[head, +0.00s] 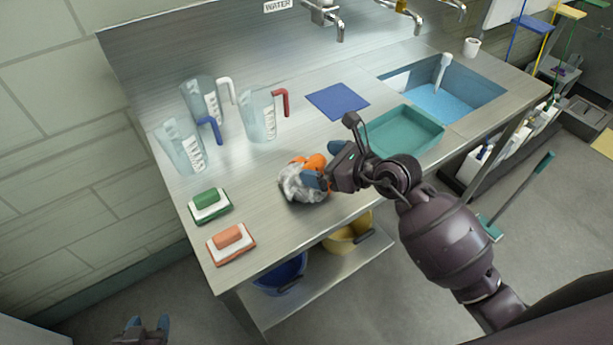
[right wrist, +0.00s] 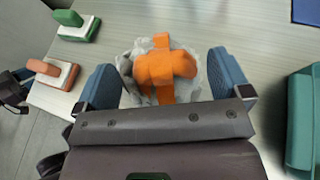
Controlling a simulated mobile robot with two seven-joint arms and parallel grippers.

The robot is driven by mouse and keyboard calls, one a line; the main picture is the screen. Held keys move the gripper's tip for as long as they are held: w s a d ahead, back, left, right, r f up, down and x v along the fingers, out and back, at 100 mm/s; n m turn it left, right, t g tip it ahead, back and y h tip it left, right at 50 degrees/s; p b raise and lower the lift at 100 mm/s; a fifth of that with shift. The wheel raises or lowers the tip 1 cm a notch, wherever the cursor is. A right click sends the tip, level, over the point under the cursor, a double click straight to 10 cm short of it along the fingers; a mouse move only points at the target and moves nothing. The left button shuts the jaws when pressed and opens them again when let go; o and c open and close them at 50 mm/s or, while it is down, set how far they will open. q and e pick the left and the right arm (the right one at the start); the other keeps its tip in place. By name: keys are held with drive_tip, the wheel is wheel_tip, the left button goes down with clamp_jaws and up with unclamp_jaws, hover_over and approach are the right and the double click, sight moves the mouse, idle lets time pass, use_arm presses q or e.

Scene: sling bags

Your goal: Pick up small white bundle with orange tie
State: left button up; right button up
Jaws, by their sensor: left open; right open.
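The small white bundle (head: 297,185) with its orange tie (head: 315,162) sits on the steel counter in the head view. My right gripper (head: 326,163) is at the bundle, coming from the right, and partly covers it. In the right wrist view the bundle (right wrist: 207,80) and its orange tie (right wrist: 163,68) lie between the two blue fingertips of my right gripper (right wrist: 162,82), which are open on either side of it. Whether the fingers touch it I cannot tell. My left gripper (head: 148,328) is open and empty, low at the left, off the counter.
Two scrub brushes, green (head: 209,206) and orange (head: 231,244), lie left of the bundle. Clear jugs (head: 262,117) stand behind. A teal tray (head: 405,131) and blue cloth (head: 337,100) lie right and behind. Buckets (head: 348,236) are on the shelf below.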

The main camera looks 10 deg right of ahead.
drive_tip(key=shift+w+a, duration=0.1)
drive_tip(key=shift+w, duration=0.05)
drive_tip(key=c, duration=1.4)
